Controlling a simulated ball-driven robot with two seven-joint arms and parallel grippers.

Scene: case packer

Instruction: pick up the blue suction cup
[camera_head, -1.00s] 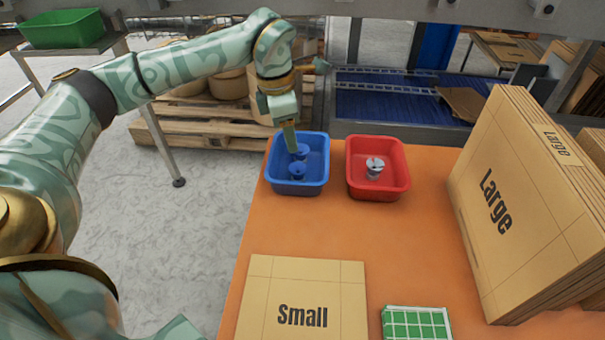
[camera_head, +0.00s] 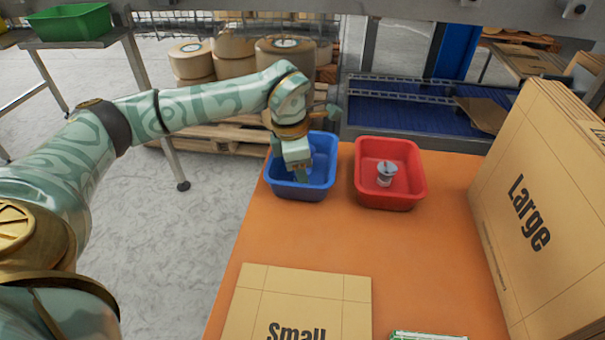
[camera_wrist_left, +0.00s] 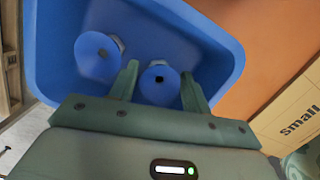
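Two blue suction cups lie in the blue bin (camera_head: 318,191). In the left wrist view one blue suction cup (camera_wrist_left: 160,84) is between the two open fingers of my left gripper (camera_wrist_left: 160,84), and the other blue suction cup (camera_wrist_left: 97,54) is to the left, outside the fingers. In the head view my left gripper (camera_head: 301,176) reaches down into the blue bin and hides most of the cups. Whether a finger touches the cup is unclear. My right gripper is not in view.
A red bin (camera_head: 408,192) with a grey suction cup (camera_head: 386,173) stands right of the blue bin on the orange table (camera_head: 330,235). Small cartons (camera_head: 300,295) lie in front and Large cartons (camera_head: 540,200) stand at the right.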

